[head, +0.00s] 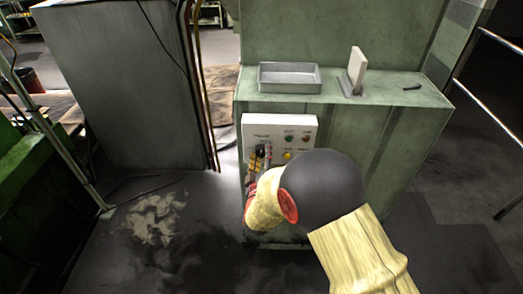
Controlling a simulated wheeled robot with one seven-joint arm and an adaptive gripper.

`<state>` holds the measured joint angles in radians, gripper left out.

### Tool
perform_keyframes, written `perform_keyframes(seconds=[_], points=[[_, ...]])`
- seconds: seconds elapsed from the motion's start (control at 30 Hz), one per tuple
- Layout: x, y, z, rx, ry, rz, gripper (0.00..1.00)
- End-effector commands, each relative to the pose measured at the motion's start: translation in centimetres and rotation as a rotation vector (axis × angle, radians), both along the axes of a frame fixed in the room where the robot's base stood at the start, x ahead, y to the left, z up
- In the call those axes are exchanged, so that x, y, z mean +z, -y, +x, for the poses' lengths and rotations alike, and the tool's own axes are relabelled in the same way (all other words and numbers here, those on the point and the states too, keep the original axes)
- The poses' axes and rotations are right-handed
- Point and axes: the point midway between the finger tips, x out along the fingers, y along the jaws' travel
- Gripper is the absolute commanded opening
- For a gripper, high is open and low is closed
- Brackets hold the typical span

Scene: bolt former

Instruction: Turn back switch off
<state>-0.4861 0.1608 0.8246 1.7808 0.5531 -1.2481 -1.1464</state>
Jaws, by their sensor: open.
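A white control panel (293,124) is fixed to the front of a green machine cabinet. Several small buttons or knobs, green, yellow and red, show on its right half. My gripper (261,155) is open in front of the panel's left half, close to its face. A small black and yellow part shows near the fingers, and I cannot tell whether it is the switch or part of my gripper. The lower part of the panel is hidden behind my arm. Whether a finger touches the panel cannot be told.
On the cabinet's ledge (415,97) stand a grey metal tray (290,79), a white upright plate on a stand (357,71) and a small dark bolt-like piece (412,87). A grey cabinet (115,70) with hanging cables stands left. A metal railing (497,42) runs at right.

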Motion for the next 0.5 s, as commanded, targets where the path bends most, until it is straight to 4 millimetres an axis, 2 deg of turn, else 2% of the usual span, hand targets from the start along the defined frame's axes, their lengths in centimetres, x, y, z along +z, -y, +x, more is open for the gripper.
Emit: perform_keyframes(seconds=[0.5], points=[[-0.49, -0.03, -0.33, 0.002, 0.027, 0.723, 0.52]])
